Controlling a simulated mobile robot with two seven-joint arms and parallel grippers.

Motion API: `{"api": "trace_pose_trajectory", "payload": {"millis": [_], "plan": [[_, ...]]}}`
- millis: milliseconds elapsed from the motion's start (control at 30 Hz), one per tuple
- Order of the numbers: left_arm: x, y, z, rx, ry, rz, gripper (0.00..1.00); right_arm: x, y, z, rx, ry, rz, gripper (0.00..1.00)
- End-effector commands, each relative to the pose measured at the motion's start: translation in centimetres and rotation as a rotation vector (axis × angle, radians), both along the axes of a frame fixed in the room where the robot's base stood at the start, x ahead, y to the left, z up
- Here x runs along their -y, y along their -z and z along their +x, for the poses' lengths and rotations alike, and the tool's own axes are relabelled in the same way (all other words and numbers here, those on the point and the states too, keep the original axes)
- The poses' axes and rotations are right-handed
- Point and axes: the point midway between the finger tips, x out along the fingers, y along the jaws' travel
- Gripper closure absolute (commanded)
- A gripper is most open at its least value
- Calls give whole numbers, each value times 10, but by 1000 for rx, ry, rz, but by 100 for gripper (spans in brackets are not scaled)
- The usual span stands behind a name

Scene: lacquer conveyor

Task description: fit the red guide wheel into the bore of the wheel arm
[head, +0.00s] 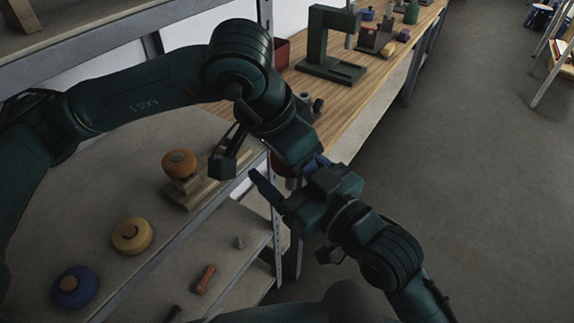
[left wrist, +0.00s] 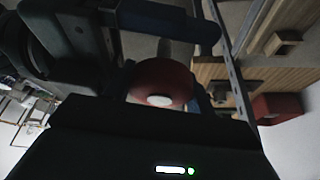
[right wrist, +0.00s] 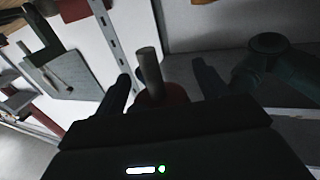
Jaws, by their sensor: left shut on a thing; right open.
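The red guide wheel (right wrist: 170,95) has a grey shaft standing out of it. In the left wrist view the wheel (left wrist: 160,82) shows its pale round centre. In the head view only a red sliver (head: 279,164) shows between the grippers. My left gripper (head: 296,158) is shut on the wheel piece; its fingertips are largely hidden. My right gripper (head: 287,177) is open, its fingers on either side of the wheel and shaft; it also shows in the right wrist view (right wrist: 163,85). I cannot make out the wheel arm or its bore with certainty.
An orange wheel (head: 179,162) sits on a wooden rack (head: 183,197) on the grey shelf (head: 165,262). Yellow (head: 132,236) and blue (head: 74,287) wheels lie nearer. The wooden workbench (head: 350,110) carries a green press frame (head: 330,50).

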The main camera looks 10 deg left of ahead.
Motion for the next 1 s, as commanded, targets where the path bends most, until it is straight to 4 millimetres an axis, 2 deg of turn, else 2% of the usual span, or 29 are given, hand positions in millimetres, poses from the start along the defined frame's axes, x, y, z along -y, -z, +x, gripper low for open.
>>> {"api": "trace_pose_trajectory", "payload": {"millis": [67,167,867,967,1000], "plan": [[0,0,0,1,0,-1,71,0,0,0,0,0,0,27],[0,0,0,1,0,-1,71,0,0,0,0,0,0,34],[1,-2,3,9,-1,-6,71,-2,-3,-4,-1,-11,11,91],[1,-2,3,9,-2,-6,71,-3,-3,-4,-1,-11,13,91],[1,-2,3,10,-1,-7,71,-3,-3,-4,-2,-11,14,64]]}}
